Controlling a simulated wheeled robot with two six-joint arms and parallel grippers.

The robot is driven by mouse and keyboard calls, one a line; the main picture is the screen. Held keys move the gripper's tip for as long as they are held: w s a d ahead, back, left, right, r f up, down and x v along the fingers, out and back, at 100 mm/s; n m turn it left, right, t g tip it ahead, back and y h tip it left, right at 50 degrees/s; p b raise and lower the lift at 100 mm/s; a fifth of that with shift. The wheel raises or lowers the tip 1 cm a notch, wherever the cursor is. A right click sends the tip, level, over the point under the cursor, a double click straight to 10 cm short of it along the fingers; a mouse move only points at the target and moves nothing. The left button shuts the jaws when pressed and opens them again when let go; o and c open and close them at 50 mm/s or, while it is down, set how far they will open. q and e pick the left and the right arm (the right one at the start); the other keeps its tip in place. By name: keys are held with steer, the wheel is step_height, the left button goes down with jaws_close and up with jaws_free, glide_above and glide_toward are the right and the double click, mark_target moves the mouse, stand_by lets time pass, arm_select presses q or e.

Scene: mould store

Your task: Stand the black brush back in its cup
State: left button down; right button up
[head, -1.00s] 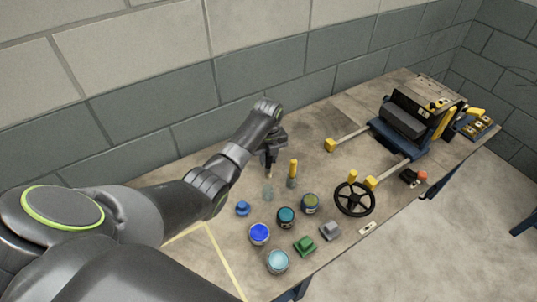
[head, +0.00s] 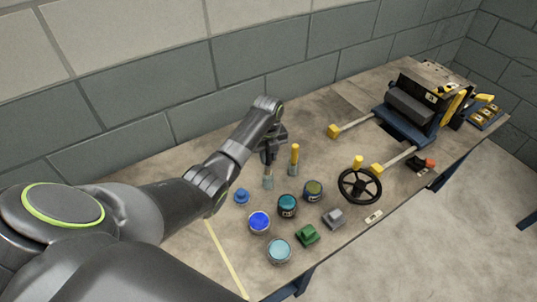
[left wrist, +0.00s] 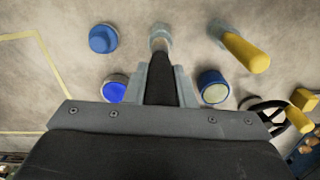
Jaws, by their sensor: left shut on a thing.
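My left gripper (head: 268,147) is shut on the black brush (head: 268,161) by its handle and points down at the bench. The handle also shows between the fingers in the left wrist view (left wrist: 160,78). The brush is close to upright. Its lower end reaches into a small clear cup (head: 268,184), which shows around the brush tip in the left wrist view (left wrist: 160,32). Whether the tip touches the cup's floor cannot be told. My right gripper is not in view.
A yellow-handled brush (head: 295,155) stands in its own cup just right. A blue knobbed piece (head: 242,196) is at left. Paint tins (head: 259,222), a green block (head: 308,235), a grey block (head: 334,218) and a handwheel (head: 360,186) are nearer the front. The back left bench is clear.

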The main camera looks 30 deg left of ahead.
arm_select(q)
steer(key=shift+f+b, duration=1.3)
steer(key=shift+f, duration=1)
steer(key=c, duration=1.1)
jaws_free()
steer(key=shift+c, duration=0.2)
step_height(320, 180, up, 11)
steer(key=shift+r+b, duration=0.1)
steer(key=shift+b, duration=0.35)
step_height(320, 180, up, 5)
steer(key=p, duration=0.3)
glide_above(268, 165)
steer(key=shift+w+a, duration=0.1)
steer(key=shift+w, duration=0.3)
steer(key=shift+r+p, duration=0.6)
steer(key=shift+p, duration=0.1)
